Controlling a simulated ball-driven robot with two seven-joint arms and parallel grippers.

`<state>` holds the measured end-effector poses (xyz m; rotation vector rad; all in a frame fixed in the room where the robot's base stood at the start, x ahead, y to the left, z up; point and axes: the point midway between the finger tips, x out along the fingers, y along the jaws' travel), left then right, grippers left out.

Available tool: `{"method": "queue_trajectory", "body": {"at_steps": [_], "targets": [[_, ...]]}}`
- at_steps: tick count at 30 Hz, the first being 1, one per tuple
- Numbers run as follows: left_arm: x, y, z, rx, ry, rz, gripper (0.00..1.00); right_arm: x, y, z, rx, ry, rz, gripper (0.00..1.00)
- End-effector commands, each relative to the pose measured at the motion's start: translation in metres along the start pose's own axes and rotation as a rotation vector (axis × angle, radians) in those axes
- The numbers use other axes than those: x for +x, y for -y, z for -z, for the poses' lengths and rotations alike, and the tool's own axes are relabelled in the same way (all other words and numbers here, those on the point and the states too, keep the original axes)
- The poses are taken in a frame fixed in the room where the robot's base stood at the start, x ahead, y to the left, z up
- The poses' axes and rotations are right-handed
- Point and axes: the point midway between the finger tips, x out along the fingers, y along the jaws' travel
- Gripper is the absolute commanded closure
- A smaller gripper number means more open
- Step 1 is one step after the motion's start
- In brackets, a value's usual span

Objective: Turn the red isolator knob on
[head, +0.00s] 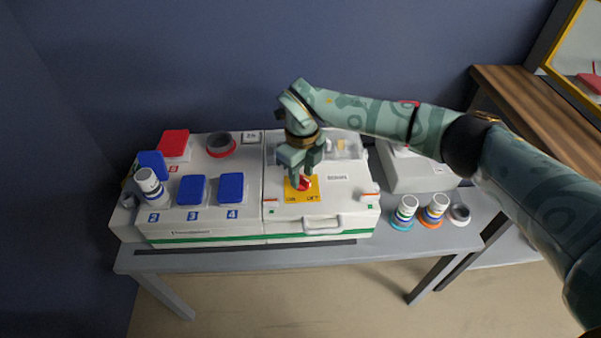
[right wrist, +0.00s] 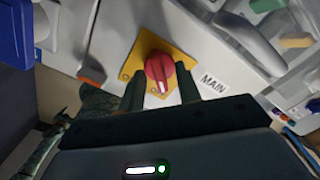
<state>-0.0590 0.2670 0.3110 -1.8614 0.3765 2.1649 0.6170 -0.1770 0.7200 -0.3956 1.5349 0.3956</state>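The red isolator knob (head: 305,183) sits on a yellow plate (head: 289,188) on the right-hand white box. The plate has small lettering at its front left and front right, too small to read surely. In the right wrist view the knob (right wrist: 159,66) has a white mark pointing toward the bottom of the picture. My right gripper (head: 306,171) is directly over the knob, pointing down. In the right wrist view its two fingers (right wrist: 160,92) are apart, one on each side of the knob's near part. I cannot tell whether they touch it. My left gripper is not in view.
A "MAIN" label (right wrist: 213,84) is beside the plate. A handle (head: 322,226) is on the box's front. Blue-lidded sockets (head: 191,190) and a red lid (head: 173,143) are on the left box. Two white plugs (head: 406,209) stand on the grey table at right.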

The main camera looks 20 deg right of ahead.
Motion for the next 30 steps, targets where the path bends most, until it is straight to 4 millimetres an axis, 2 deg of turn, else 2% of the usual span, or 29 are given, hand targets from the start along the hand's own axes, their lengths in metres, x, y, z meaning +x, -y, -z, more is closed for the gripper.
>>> {"method": "queue_trajectory", "body": {"at_steps": [6,8,10,22,30], "targets": [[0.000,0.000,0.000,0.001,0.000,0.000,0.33,-0.001,0.000,0.000,0.000,0.001,0.000,0.66],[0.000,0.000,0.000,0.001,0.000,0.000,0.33,-0.001,0.000,0.000,0.000,0.001,0.000,0.80],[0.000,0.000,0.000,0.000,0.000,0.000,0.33,-0.001,0.000,0.000,0.000,0.001,0.000,1.00],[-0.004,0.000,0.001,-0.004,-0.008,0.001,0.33,-0.002,0.000,0.000,0.035,0.002,0.002,1.00],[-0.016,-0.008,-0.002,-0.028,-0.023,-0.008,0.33,-0.006,0.000,0.000,0.191,0.003,0.003,1.00]]}}
